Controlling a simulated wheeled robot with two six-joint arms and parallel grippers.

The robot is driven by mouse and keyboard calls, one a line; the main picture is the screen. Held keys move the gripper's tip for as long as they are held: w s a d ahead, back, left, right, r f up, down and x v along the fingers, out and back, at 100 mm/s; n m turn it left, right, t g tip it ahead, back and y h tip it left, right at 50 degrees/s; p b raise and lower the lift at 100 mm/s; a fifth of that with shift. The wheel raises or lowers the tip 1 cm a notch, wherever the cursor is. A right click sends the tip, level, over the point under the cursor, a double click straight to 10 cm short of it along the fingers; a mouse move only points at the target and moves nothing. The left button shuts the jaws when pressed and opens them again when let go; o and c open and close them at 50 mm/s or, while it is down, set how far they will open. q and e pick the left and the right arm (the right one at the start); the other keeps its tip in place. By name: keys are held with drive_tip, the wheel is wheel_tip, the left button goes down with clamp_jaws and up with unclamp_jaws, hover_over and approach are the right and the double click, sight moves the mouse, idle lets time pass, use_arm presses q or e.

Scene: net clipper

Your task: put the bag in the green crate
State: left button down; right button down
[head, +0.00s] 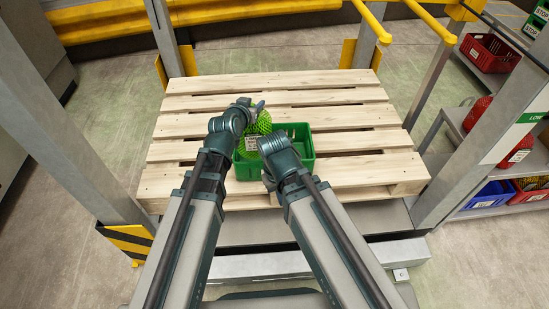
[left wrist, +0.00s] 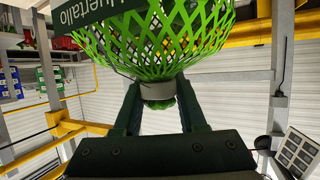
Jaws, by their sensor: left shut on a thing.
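The bag (head: 262,124) is a bright green net bag with a white label. In the head view it is over the left part of the green crate (head: 301,136), which stands on the wooden pallet. My left gripper (head: 250,105) is at the top of the bag. Whether the bag touches the crate floor is hidden. My right arm reaches the crate's front right; its fingertips are not clearly seen.
The wooden pallet (head: 350,112) has free boards around the crate. Grey posts and yellow rails stand at its sides. A shelf at the right holds a red crate (head: 489,52), red net bags (head: 477,113) and a blue crate (head: 488,196).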

sight(244, 136)
use_arm(q)
drive_tip(key=w+r+p, duration=0.2)
drive_tip(key=w+r, duration=0.1)
drive_tip(key=w, duration=0.4)
wheel_tip(244, 136, down, 18)
drive_tip(key=b, duration=1.8)
drive_tip(key=shift+d+f+m+h, duration=0.15)
drive_tip(key=shift+m+h, duration=0.15)
drive_tip(key=shift+h, duration=0.1)
drive_tip(key=shift+s+f, duration=0.1)
drive_tip(key=shift+c, duration=2.3)
unclamp_jaws()
drive_tip(key=shift+b, duration=0.3)
drive_tip(key=p+v, duration=0.5)
drive_tip(key=v, duration=0.7)
drive_tip(key=shift+r, duration=0.2)
